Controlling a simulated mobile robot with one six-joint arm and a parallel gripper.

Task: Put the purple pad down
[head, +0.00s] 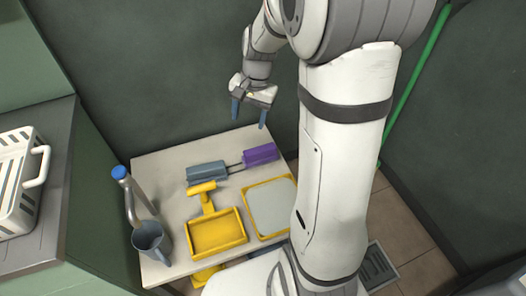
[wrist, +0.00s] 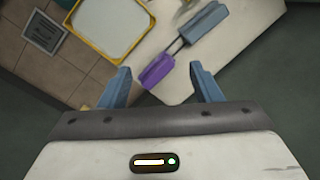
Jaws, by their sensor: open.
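The purple pad (head: 261,154) lies on the light table at its back right. In the wrist view the purple pad (wrist: 156,71) shows beyond the fingertips. It is joined by thin rods to a blue-grey block (head: 207,172), which also lies on the table and shows in the wrist view (wrist: 208,19). My gripper (head: 249,122) is above the back of the table, its two blue fingers spread apart and empty. In the wrist view my gripper (wrist: 159,72) has the pad between its fingers in the picture, but it is clear of the pad in the head view.
A yellow tray with a handle (head: 215,232) and a yellow-rimmed tray (head: 270,205) are on the table (head: 165,175). A grey cup (head: 151,241) and a blue-capped metal spout (head: 125,185) stand at left. A white basket (head: 20,180) sits on a left counter.

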